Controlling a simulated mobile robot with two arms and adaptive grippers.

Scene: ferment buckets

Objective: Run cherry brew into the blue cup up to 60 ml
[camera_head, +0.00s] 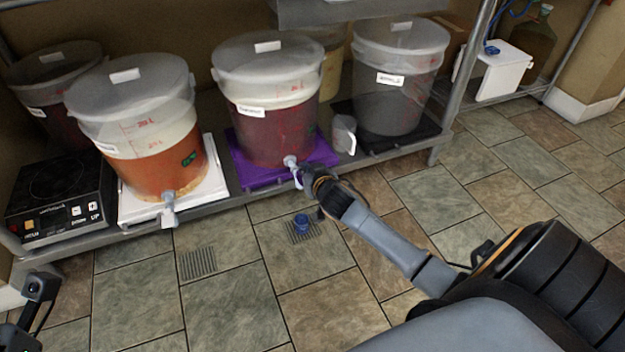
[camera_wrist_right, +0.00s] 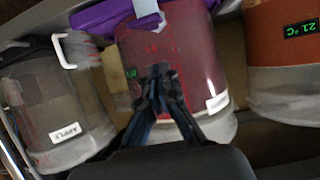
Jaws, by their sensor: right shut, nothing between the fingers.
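The bucket of dark red liquid (camera_head: 275,128) stands on a purple mat (camera_head: 243,176) on the low shelf; its label is too small to read. Its white spigot (camera_head: 290,161) points out over the shelf edge. The blue cup (camera_head: 301,222) stands on the floor by a drain grate, below and slightly right of that spigot. My right gripper (camera_head: 301,178) is shut and empty, close by the spigot; I cannot tell whether they touch. In the right wrist view its fingers (camera_wrist_right: 160,76) are together before the red bucket (camera_wrist_right: 190,50). Part of my left gripper (camera_head: 38,288) shows at the lower left.
An orange-liquid bucket (camera_head: 150,155) stands left, and a bucket labelled apple (camera_wrist_right: 55,110) stands right. A hot plate (camera_head: 60,200) is at far left. The tiled floor in front is mostly clear.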

